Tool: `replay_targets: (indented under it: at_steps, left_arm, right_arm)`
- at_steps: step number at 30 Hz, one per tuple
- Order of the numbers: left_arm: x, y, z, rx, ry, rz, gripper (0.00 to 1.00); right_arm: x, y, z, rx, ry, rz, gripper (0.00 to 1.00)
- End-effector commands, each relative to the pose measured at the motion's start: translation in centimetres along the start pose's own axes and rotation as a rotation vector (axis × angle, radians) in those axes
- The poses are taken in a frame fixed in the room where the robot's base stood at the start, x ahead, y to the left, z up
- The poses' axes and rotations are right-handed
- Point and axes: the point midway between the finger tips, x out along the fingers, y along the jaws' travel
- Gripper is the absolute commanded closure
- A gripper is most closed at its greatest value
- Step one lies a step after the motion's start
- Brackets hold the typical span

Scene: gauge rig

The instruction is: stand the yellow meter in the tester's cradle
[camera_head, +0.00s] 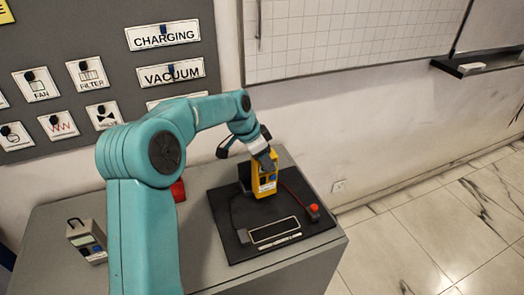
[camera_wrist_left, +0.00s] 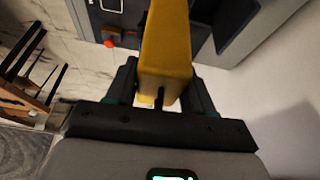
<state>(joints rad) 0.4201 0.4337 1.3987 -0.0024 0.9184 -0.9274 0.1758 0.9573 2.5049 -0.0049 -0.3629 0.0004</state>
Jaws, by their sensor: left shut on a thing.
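The yellow meter (camera_head: 264,179) is upright in my left gripper (camera_head: 262,160), over the back part of the black tester board (camera_head: 224,226). In the left wrist view the yellow meter (camera_wrist_left: 166,45) sits between the two dark fingers of my left gripper (camera_wrist_left: 160,88), which are shut on it. A dark block of the cradle (camera_head: 244,176) shows just behind and left of the meter. I cannot tell whether the meter's foot touches the cradle. My right gripper is in neither view.
The board carries a framed dark panel (camera_head: 274,231) and a red-tipped probe (camera_head: 314,208) on a red lead. A grey handheld device (camera_head: 87,240) stands at the left of the grey bench (camera_head: 190,250). A red object (camera_head: 178,190) is partly behind my arm. A label board (camera_head: 100,60) hangs behind.

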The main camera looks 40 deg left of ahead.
Motion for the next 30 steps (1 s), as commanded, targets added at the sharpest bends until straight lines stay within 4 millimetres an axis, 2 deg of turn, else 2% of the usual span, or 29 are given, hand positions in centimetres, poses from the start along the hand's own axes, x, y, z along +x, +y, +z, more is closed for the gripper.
replay_targets:
  at_steps: [5, 21, 30]
  left_arm:
    - [-0.4, -1.4, 0.5, 0.026, 0.0, 0.011, 1.0]
    - [1.0, -6.7, 0.4, 0.028, -0.001, 0.011, 1.0]
    - [1.6, -8.0, 0.6, 0.03, -0.001, 0.01, 1.0]
  right_arm:
    - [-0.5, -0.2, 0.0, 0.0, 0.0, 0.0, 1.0]
    - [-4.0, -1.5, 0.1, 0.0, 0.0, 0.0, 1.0]
    - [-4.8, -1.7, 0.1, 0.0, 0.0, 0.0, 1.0]
